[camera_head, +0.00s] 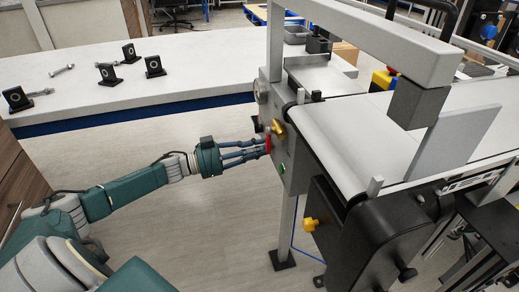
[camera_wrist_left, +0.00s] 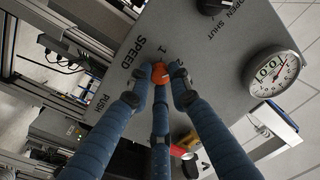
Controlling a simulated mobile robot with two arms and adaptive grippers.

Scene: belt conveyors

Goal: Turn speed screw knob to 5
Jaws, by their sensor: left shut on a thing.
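The speed screw knob (camera_wrist_left: 161,73) is a small orange-red knob on the grey control panel (camera_wrist_left: 190,45), beside the printed word SPEED. The digits 1 and 2 show near it; other scale marks are hidden or out of view. My left gripper (camera_wrist_left: 158,92) has its blue fingers closed around the knob, one finger on it and two at its sides. In the head view, my left gripper (camera_head: 262,148) reaches the panel from the left, with the red knob (camera_head: 268,142) at its fingertips. The knob's exact setting cannot be read. My right gripper is not in view.
A round dial gauge (camera_wrist_left: 272,68) and a black OPEN/SHUT knob (camera_wrist_left: 212,4) sit on the same panel. A yellow part (camera_head: 279,128) sticks out close to my fingers. The conveyor belt (camera_head: 355,130) lies right of the panel. A white table (camera_head: 185,70) with several black blocks stands behind my arm.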

